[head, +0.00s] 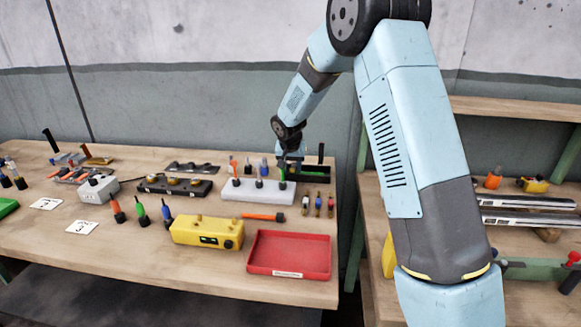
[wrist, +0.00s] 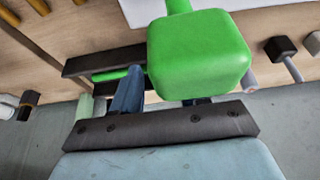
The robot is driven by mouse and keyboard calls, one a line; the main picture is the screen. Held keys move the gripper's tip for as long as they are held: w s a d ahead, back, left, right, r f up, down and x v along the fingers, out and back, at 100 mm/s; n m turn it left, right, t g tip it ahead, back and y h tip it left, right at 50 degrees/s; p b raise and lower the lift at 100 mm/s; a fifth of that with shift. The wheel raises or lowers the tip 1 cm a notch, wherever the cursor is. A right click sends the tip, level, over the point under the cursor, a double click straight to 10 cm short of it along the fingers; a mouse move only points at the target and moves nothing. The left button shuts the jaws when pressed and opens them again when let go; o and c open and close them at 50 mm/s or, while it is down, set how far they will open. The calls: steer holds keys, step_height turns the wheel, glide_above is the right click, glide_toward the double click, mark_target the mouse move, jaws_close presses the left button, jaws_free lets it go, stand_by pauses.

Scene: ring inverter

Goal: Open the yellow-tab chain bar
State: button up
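My gripper (head: 290,165) is low over the back right of the left table, by the white block (head: 258,196) with dark knobs and a black tray (head: 316,174). In the wrist view a large green block (wrist: 200,55) is close to the camera and covers part of the gripper. One blue finger (wrist: 126,92) shows left of it; the other is mostly hidden. I cannot tell whether the fingers are touching the green block. I cannot clearly pick out a chain bar with a yellow tab. Two long silver bars (head: 525,202) lie on the right bench.
A yellow box (head: 207,232) and a red tray (head: 289,255) stand at the table's front. An orange screwdriver (head: 262,217) lies behind the tray. A black block with brass knobs (head: 174,187) stands left of the white one. A gap separates the two benches.

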jaws_close()
stand_by(0.3)
steer(key=shift+w+r, duration=0.1)
steer(key=shift+r, duration=0.05)
